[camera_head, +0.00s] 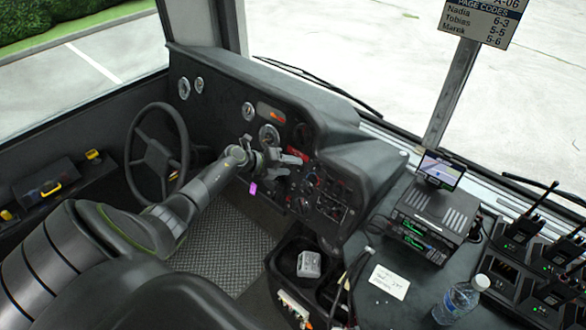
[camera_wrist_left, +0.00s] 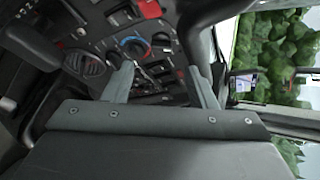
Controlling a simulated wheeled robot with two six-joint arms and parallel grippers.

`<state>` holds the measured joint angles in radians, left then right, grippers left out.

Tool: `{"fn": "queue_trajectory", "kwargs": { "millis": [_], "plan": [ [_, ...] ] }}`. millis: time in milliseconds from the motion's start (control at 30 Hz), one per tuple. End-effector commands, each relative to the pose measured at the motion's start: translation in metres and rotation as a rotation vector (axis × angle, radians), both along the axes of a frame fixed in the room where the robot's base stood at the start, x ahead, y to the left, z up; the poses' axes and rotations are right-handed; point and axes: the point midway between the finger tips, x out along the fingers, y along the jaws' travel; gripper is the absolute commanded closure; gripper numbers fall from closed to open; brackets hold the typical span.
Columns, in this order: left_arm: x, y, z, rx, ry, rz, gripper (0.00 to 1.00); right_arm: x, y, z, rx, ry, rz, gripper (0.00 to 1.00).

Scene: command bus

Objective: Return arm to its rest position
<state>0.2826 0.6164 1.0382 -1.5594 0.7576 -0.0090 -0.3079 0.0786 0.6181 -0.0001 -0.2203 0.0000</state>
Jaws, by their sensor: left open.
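My left arm reaches from the lower left across the driver's area to the dashboard (camera_head: 232,95). Its gripper (camera_head: 293,163) is close in front of the switch panel (camera_head: 328,190), right of the steering wheel (camera_head: 155,155). In the left wrist view the two grey fingers of the gripper (camera_wrist_left: 163,82) are spread apart. Nothing is held between them. Behind them are a blue-ringed knob (camera_wrist_left: 133,46), a vent (camera_wrist_left: 87,65) and small switches. I cannot tell whether a fingertip touches the panel. My right gripper is in neither view.
A small purple tag (camera_head: 253,188) is just below the gripper. A black bin (camera_head: 285,262) stands below the panel. At right are a radio unit (camera_head: 432,222) with a small screen, a water bottle (camera_head: 461,299), a note (camera_head: 389,282) and several handheld radios. The textured floor (camera_head: 222,243) is clear.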

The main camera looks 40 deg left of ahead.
Motion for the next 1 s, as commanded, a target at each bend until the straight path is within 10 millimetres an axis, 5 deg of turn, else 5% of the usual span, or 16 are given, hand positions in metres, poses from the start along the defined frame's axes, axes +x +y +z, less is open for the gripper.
{"fn": "queue_trajectory", "kwargs": {
  "millis": [500, 633, 833, 1000],
  "plan": [
    [-0.001, 0.000, -0.001, -0.002, 0.002, 0.001, 0.48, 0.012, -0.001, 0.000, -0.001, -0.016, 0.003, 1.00],
    [-0.008, -0.003, -0.019, -0.063, 0.011, 0.045, 0.48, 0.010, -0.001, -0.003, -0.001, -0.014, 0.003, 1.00],
    [-0.051, -0.010, -0.103, -0.361, 0.068, 0.334, 0.48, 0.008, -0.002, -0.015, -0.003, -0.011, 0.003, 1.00],
    [-0.123, -0.008, -0.200, -0.623, 0.180, 0.722, 0.48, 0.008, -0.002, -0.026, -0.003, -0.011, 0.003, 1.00]
  ]
}}
